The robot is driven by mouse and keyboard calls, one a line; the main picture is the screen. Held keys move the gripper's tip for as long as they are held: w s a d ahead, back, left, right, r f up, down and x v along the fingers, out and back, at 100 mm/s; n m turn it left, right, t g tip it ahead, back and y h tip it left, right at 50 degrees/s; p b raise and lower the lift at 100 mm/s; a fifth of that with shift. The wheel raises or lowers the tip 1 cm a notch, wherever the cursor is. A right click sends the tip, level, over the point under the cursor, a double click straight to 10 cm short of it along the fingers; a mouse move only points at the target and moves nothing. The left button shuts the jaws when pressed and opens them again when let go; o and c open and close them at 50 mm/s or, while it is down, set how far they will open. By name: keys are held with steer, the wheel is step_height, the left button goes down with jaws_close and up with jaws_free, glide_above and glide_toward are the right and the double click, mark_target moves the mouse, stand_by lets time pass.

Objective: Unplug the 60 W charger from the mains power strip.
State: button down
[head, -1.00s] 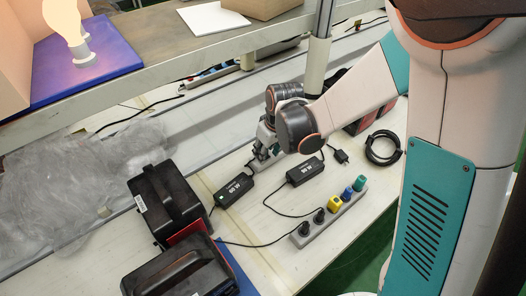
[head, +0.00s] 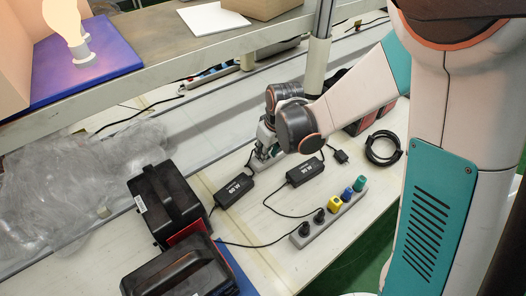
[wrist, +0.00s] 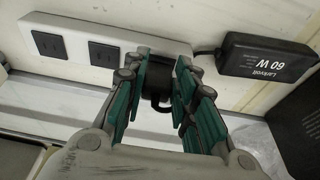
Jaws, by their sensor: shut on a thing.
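The 60 W charger (head: 235,191) is a black brick with white lettering, lying on the bench left of my gripper. In the wrist view the charger (wrist: 268,58) lies at the upper right, its label reading 60 W. My gripper (head: 263,158) points down at the pale mains power strip. In the wrist view my gripper (wrist: 159,92) is shut on a black plug (wrist: 158,78) at the right part of the power strip (wrist: 70,22). Two empty sockets show to the left. The fingers hide the plug's sides and its socket; I cannot tell how deep it sits.
A second charger (head: 305,172) lies just to the right. A grey strip (head: 310,234) with black and coloured plugs is nearer. Black cases (head: 168,203) stand at the left, and a coiled cable (head: 383,148) lies at the right. A shelf (head: 200,55) crosses above.

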steer(key=shift+r, duration=0.1)
steer(key=shift+r+p, duration=1.4)
steer(key=shift+r, duration=0.55)
